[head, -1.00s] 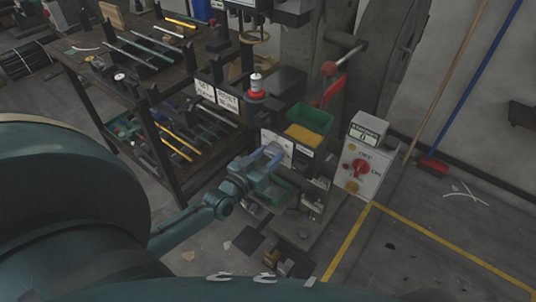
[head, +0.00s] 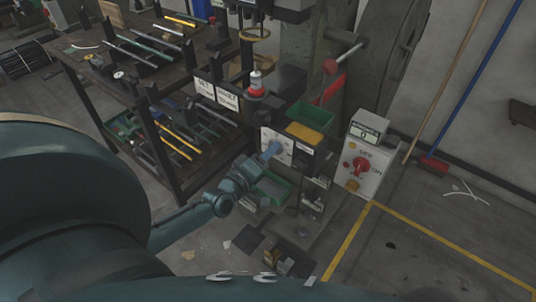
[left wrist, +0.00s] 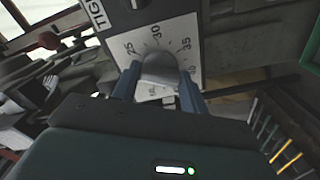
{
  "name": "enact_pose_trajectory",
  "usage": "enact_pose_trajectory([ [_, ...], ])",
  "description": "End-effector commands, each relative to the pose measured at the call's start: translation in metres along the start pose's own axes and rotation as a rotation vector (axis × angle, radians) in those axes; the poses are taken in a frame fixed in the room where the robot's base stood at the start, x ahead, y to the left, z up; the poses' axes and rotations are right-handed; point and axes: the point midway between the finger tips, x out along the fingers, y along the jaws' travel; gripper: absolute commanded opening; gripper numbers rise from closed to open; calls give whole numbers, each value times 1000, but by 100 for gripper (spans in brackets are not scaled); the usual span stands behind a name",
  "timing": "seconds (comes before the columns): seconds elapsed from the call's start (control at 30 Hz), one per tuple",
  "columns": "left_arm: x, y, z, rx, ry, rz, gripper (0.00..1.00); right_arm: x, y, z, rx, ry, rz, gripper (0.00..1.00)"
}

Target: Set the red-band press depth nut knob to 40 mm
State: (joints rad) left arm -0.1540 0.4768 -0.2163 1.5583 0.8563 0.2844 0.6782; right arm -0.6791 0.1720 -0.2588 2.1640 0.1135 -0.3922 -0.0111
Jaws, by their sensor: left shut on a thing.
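The depth knob (left wrist: 160,67) is a grey round knob on a white dial plate (left wrist: 183,32) in the left wrist view. The numbers 25, 30 and 35 show around it, with a partly covered number past 35. My left gripper (left wrist: 158,78) is shut on the knob, one finger on each side. I cannot read the knob's pointer. In the head view my left gripper (head: 271,150) reaches the white dial plate (head: 284,144) on the press front, below a red-banded part (head: 256,86). My right gripper is not in view.
A control box (head: 363,160) with a red switch stands to the right. A tool rack (head: 150,95) is at left. Floor at right is mostly clear.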

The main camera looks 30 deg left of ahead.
Motion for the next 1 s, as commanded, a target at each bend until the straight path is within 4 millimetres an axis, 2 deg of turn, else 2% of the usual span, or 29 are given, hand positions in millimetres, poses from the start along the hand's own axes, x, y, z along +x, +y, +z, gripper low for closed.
enact_pose_trajectory([
  [0.3,0,0,0,-119,-1,-1,21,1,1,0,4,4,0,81],
  [0.83,0,0,0,-142,-1,-1,21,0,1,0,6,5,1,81],
  [0.87,0,0,0,-141,0,-1,44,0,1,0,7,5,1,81],
  [1.0,0,0,0,-141,0,-1,56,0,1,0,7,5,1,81],
])
